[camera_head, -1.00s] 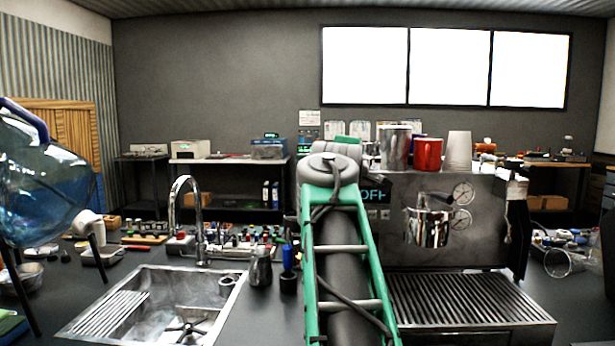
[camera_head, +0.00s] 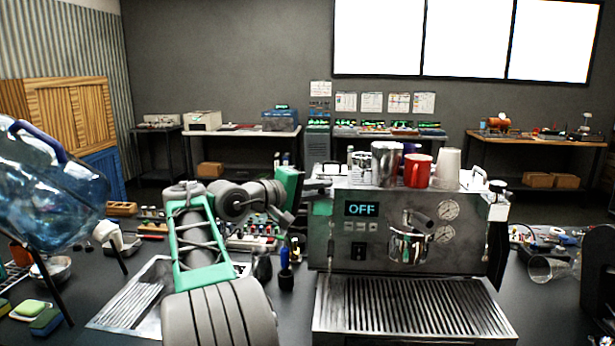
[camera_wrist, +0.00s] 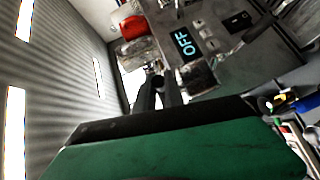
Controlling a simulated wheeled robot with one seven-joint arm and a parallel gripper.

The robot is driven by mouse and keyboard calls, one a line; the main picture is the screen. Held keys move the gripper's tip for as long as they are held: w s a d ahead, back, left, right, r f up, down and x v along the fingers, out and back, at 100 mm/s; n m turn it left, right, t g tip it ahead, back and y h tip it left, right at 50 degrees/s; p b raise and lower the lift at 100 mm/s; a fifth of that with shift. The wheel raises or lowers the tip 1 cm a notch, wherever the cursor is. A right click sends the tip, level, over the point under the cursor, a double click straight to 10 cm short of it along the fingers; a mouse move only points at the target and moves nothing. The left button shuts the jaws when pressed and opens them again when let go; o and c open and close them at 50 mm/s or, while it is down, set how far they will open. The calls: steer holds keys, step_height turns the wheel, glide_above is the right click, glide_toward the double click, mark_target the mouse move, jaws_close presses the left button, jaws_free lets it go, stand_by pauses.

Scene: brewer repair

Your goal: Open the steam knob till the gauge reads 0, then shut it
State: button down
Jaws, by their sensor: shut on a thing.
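The espresso machine (camera_head: 375,270) stands right of centre with its display reading OFF. Two round gauges (camera_head: 449,210) are at the right of its front panel; their needles are too small to read. My gripper (camera_head: 326,184) is at the machine's upper left corner. Its dark fingers (camera_wrist: 163,88) are close together in the wrist view, shut on what appears to be the steam knob, mostly hidden between the fingertips. How far the knob is turned cannot be seen. Another dark knob (camera_head: 498,186) shows at the machine's upper right corner.
A red mug (camera_head: 417,171), a metal pitcher (camera_head: 385,164) and pale cups (camera_head: 447,168) stand on the machine's top near my gripper. A portafilter (camera_head: 408,243) hangs on the front.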

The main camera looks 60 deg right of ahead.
stand_by(0.4)
steer(key=c, duration=1.7)
jaws_free()
steer(key=shift+s+d, duration=0.1)
